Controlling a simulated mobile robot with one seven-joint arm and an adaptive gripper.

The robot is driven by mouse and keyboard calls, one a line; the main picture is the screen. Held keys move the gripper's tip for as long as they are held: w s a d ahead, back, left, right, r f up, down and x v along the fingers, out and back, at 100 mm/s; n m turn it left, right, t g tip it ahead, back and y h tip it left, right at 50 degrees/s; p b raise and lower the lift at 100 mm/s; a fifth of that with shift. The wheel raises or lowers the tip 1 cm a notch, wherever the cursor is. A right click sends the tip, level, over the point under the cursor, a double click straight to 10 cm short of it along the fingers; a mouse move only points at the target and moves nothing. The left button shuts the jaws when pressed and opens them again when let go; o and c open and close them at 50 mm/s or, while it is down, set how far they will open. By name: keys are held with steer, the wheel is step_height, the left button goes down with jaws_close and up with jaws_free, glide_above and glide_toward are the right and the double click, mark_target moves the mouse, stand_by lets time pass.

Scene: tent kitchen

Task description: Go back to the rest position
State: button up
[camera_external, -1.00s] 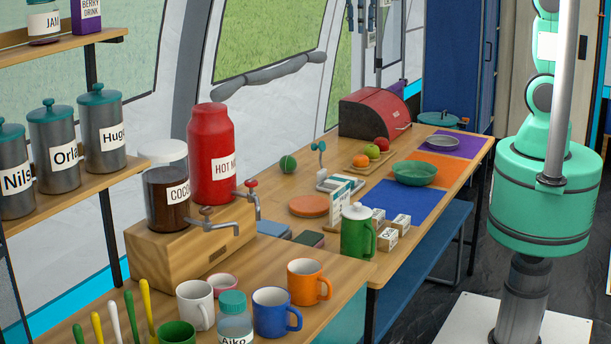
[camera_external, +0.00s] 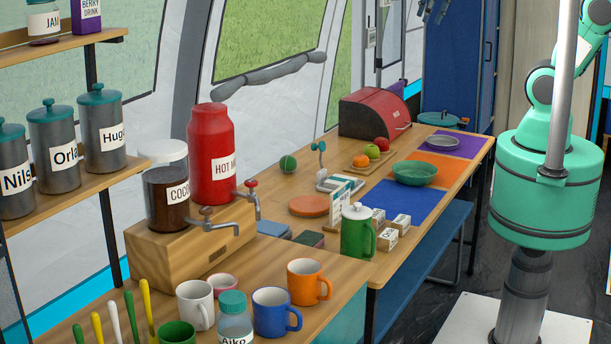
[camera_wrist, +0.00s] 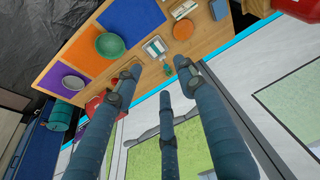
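My gripper (camera_external: 434,9) shows at the top edge of the external view, in front of the blue cabinet and high above the table. Only its dark fingers are in that view. In the wrist view my gripper (camera_wrist: 158,76) has its fingers spread apart with nothing between them. It is open and empty, and it touches nothing on the table.
The long table (camera_external: 333,228) below holds a green bowl (camera_external: 415,173), fruit, a red bread box (camera_external: 374,114), a green pot (camera_external: 357,237) and several blocks. A red dispenser (camera_external: 210,140) and mugs stand nearer. The air around my gripper looks clear.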

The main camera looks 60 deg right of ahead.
steer(key=s+d+f+m+t, duration=0.1)
steer(key=s, duration=0.6)
steer(key=shift+s+d+f+t+p, duration=0.15)
steer(key=shift+d+f+t+p, duration=0.1)
steer(key=shift+f+t+p, duration=0.2)
